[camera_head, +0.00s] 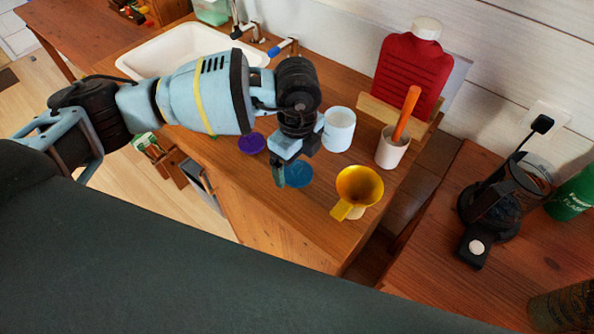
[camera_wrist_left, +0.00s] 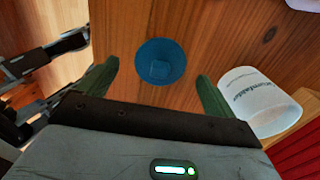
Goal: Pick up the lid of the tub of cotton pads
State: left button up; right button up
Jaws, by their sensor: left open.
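A round blue lid (camera_head: 299,175) with a small raised square grip lies flat on the wooden counter; it also shows in the left wrist view (camera_wrist_left: 160,62). A white tub (camera_head: 339,130) with printed lettering stands beside it, and in the left wrist view (camera_wrist_left: 259,101) it is just right of the right finger. My left gripper (camera_head: 291,168) is open above the counter near the lid. In the left wrist view its green fingers (camera_wrist_left: 158,88) are spread to either side below the lid, with nothing between them. My right gripper is not in view.
On the counter (camera_head: 290,235) are a purple disc (camera_head: 251,143), a yellow funnel (camera_head: 360,187), a white cup with an orange handle (camera_head: 392,148) and a red bottle (camera_head: 413,75). A sink (camera_head: 160,60) lies behind my left arm. A black coffee maker (camera_head: 500,200) stands at right.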

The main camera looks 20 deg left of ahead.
aim_at(297, 166)
pick_arm(q)
notch_tip(297, 166, down, 2)
jog(key=shift+f, duration=0.15)
jog(key=c, duration=1.1)
jog(key=shift+o, duration=0.2)
notch_tip(297, 166, up, 10)
jog(key=shift+r, duration=0.1)
